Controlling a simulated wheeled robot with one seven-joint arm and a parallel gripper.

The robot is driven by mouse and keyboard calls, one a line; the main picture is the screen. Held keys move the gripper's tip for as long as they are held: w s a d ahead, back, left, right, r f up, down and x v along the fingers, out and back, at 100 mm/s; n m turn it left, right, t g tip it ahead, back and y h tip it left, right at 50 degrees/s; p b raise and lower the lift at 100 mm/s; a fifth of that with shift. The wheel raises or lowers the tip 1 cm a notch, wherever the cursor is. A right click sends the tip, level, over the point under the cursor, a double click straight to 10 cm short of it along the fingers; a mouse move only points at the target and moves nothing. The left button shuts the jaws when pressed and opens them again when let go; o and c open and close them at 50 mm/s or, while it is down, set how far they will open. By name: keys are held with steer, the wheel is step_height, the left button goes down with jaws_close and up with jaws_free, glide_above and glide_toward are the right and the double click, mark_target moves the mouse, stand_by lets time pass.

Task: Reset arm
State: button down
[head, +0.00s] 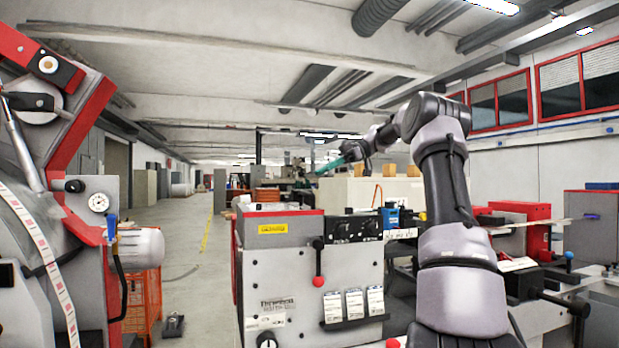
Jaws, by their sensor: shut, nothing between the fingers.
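My arm (443,190) rises from the lower right in the head view. It bends at a dark elbow near the picture's middle right, and its forearm reaches away and to the left. My gripper (326,167) is at the end, with teal fingers that look small and point left and slightly down. It is shut and empty, held in the air above and beyond the grey rewinder cabinet (300,275). It touches nothing that I can see.
A large grey and red machine (82,105) with a label strip stands close on the left. The cabinet has a red-knobbed lever (318,281) and label cards. Red boxes (520,211) and machinery crowd the right. A clear floor aisle (183,238) runs back between the machines.

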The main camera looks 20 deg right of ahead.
steer(key=s+a+f+m+t+h, duration=0.1)
steer(key=s+a+f+m+h, duration=0.2)
steer(key=s+a+m+h, duration=0.65)
steer(key=s+f+m+t, duration=0.3)
steer(key=s+f+m, duration=0.2)
steer(key=s, duration=0.7)
steer(key=s+f+m+t+h, duration=0.1)
steer(key=s+f+m+t, duration=0.2)
steer(key=s, duration=0.9)
step_height(320, 180, down, 2)
steer(key=m, duration=0.4)
steer(key=shift+s+d+m, duration=0.15)
steer(key=shift+s+m, duration=0.1)
steer(key=shift+m, duration=0.1)
